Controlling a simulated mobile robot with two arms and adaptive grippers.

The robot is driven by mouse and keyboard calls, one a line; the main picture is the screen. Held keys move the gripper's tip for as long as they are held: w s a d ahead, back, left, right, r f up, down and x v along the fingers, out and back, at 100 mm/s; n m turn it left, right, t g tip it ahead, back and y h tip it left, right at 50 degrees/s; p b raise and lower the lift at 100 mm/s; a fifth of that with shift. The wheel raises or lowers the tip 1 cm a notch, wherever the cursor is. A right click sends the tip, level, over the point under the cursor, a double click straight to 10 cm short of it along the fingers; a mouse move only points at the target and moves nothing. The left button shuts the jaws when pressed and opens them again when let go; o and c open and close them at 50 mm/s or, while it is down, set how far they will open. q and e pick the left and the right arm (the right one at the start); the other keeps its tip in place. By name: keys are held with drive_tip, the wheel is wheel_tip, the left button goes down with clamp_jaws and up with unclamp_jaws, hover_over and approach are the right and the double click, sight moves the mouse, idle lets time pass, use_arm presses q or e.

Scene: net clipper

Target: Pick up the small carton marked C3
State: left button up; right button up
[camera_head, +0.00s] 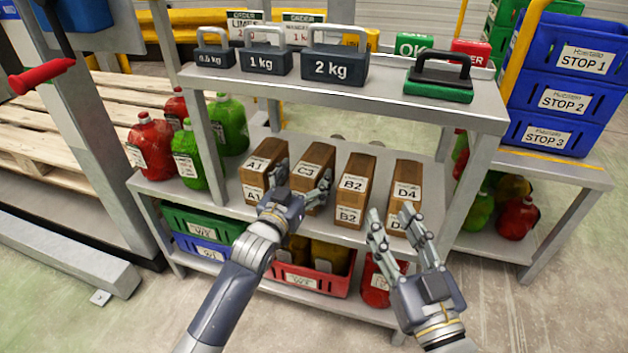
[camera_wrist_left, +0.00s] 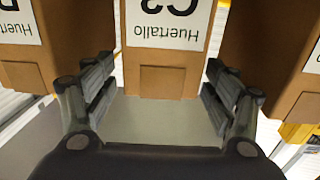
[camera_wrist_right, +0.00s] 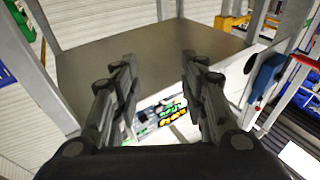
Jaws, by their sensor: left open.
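The brown carton marked C3 (camera_head: 318,155) stands upright on the middle shelf, between the A1 carton (camera_head: 262,165) and the B2 carton (camera_head: 357,170). My left gripper (camera_head: 300,186) is open at the front of the C3 carton, one finger towards each side. In the left wrist view the C3 carton (camera_wrist_left: 166,62) shows upside down, centred between and beyond the open fingers (camera_wrist_left: 160,90). I cannot tell whether the fingers touch it. My right gripper (camera_head: 392,213) is open and empty, in front of the D4 carton (camera_head: 407,178).
Weights marked 0.5 kg (camera_head: 215,58), 1 kg (camera_head: 266,63) and 2 kg (camera_head: 335,68) stand on the top shelf (camera_head: 385,97), above the cartons. Red and green jugs (camera_head: 150,142) stand left of A1. Gaps between neighbouring cartons are narrow.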

sight(311, 165)
use_arm(q)
drive_tip(key=b+x, duration=0.1)
drive_tip(key=x, duration=0.2)
drive_tip(key=shift+w+f, duration=0.1)
drive_tip(key=shift+w, duration=0.2)
use_arm(e)
wheel_tip(311, 165, up, 7)
drive_tip(key=s+t+y, duration=0.1)
drive_tip(key=s+t, duration=0.1)
drive_tip(key=t, duration=0.2)
drive_tip(key=shift+s+y, duration=0.3)
drive_tip(key=shift+s, duration=0.05)
drive_tip(key=shift+a, duration=0.1)
use_arm(q)
clamp_jaws()
drive_tip(key=shift+d+r, duration=0.1)
drive_tip(key=shift+r, duration=0.25)
use_arm(e)
drive_tip(key=shift+w+f, duration=0.1)
